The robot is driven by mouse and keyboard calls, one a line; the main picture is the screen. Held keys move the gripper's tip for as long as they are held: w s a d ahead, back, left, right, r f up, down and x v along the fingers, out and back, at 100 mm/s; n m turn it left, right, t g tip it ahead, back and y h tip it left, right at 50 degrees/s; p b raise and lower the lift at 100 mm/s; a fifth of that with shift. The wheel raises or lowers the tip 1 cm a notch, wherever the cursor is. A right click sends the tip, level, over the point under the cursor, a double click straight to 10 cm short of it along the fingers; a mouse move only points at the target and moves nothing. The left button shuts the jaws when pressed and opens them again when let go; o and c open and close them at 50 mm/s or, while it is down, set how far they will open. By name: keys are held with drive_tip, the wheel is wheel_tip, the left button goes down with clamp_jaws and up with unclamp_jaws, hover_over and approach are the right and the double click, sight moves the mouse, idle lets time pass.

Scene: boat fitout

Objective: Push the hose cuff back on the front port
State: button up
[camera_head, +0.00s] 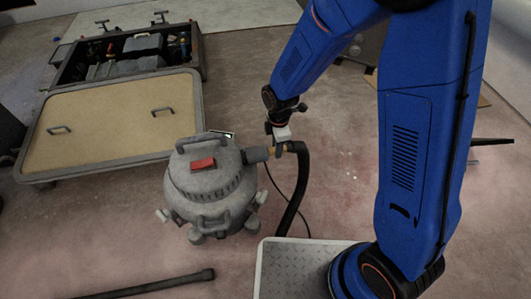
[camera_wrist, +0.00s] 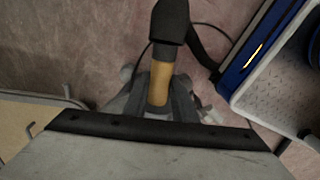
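A grey round vacuum (camera_head: 210,180) with a red switch stands on the floor in the head view. Its grey front port (camera_head: 257,154) points right. A short tan pipe (camera_wrist: 160,85) shows between the vacuum's grey body and the black hose cuff (camera_wrist: 172,20) in the wrist view. In the head view the cuff (camera_head: 293,147) is at the end of the black hose, in line with the port. My gripper (camera_head: 282,133) is just above and behind the pipe and cuff; contact is unclear. A large grey plate with a black edge fills the bottom of the wrist view. The fingers' opening is not clear.
The black hose (camera_head: 293,200) curves down to the floor beside a thin cable. A metal-topped platform (camera_head: 285,265) is at the front. An open toolbox (camera_head: 130,55) and a tan panel (camera_head: 110,118) lie at left. A black tube (camera_head: 155,286) lies in the foreground.

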clamp_jaws()
drive_tip(key=w+d, duration=0.2)
drive_tip(key=d, duration=0.4)
drive_tip(key=shift+d, duration=0.3)
idle(1.4)
drive_tip(key=shift+w, duration=0.1)
